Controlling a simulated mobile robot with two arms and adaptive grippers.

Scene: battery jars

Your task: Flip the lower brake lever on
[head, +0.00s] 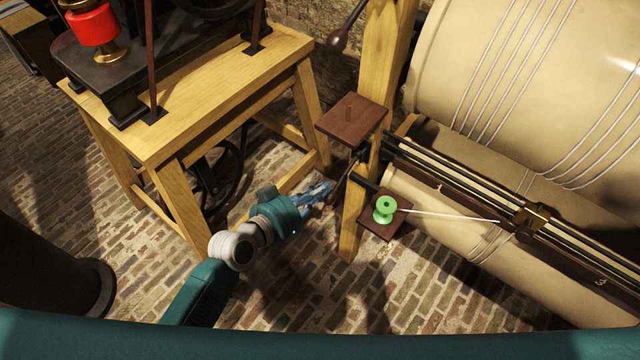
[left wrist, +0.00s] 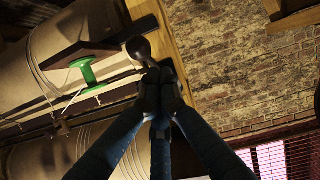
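My left gripper (head: 326,187) reaches in beside the yellow wooden post, under the brown shelf. In the left wrist view its fingers (left wrist: 161,82) are drawn together at the tips, with nothing visible between them. A dark rounded knob (left wrist: 138,48), seemingly the end of the lower brake lever, shows just past the fingertips; I cannot tell whether they touch. In the head view a thin dark lever (head: 346,176) slants by the post near the fingertips, partly hidden. A higher lever with a dark knob (head: 337,40) stands beside the post's upper part. My right gripper is not in view.
The yellow post (head: 349,226) carries a brown shelf (head: 352,119) above the gripper. A green spool (head: 384,208) sits on a small bracket to the right, with thread leading to the large cream rollers (head: 520,60). A wooden table (head: 190,115) stands left. Brick floor lies below.

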